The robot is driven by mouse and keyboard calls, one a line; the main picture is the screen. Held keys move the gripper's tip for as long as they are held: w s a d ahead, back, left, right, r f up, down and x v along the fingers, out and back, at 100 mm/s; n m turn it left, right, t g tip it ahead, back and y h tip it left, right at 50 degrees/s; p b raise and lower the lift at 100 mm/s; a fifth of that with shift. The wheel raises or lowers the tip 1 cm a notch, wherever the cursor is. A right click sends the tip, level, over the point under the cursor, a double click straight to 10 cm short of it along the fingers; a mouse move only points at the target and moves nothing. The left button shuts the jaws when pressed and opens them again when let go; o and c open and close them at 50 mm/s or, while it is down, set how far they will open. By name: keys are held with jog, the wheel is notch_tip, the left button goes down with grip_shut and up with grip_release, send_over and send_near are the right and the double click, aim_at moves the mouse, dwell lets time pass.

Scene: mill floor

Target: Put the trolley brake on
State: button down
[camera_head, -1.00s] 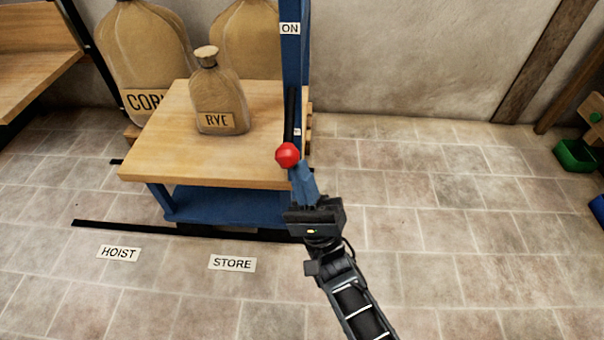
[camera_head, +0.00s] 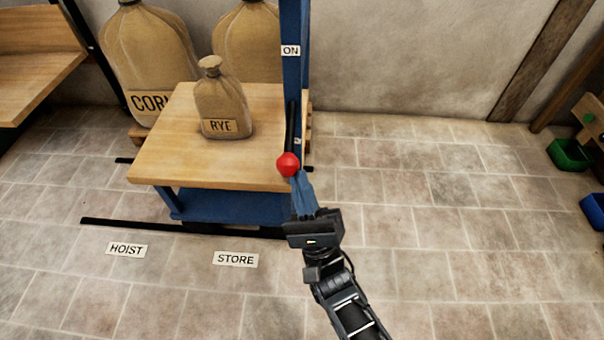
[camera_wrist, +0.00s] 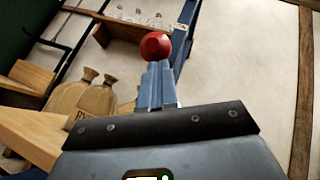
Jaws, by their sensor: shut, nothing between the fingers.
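The trolley has a wooden deck (camera_head: 175,160), a blue lower frame and a blue upright post (camera_head: 294,75). An ON label (camera_head: 290,50) is high on the post; a smaller label lower down is partly hidden and unreadable. A black lever (camera_head: 291,118) runs along the post, with its red knob (camera_head: 288,164) at the lower end. My gripper (camera_head: 298,176) is shut, its blue fingers pointing up at the knob. In the wrist view the red knob (camera_wrist: 155,46) is right at the fingertips (camera_wrist: 158,64). I cannot tell whether they touch.
A RYE sack (camera_head: 223,100) stands on the deck, with larger sacks behind. HOIST (camera_head: 127,250) and STORE (camera_head: 236,259) floor labels lie in front, beside a black floor strip (camera_head: 130,224). A green bin (camera_head: 570,155) is far right. The floor right of the trolley is clear.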

notch_tip(320, 180, up, 13)
jog(key=s+m+g+h+p, duration=0.2)
jog(key=m+g+h+p, duration=0.4)
jog(key=p, duration=1.5)
jog(key=shift+f+h, duration=0.15)
jog(key=shift+h, duration=0.55)
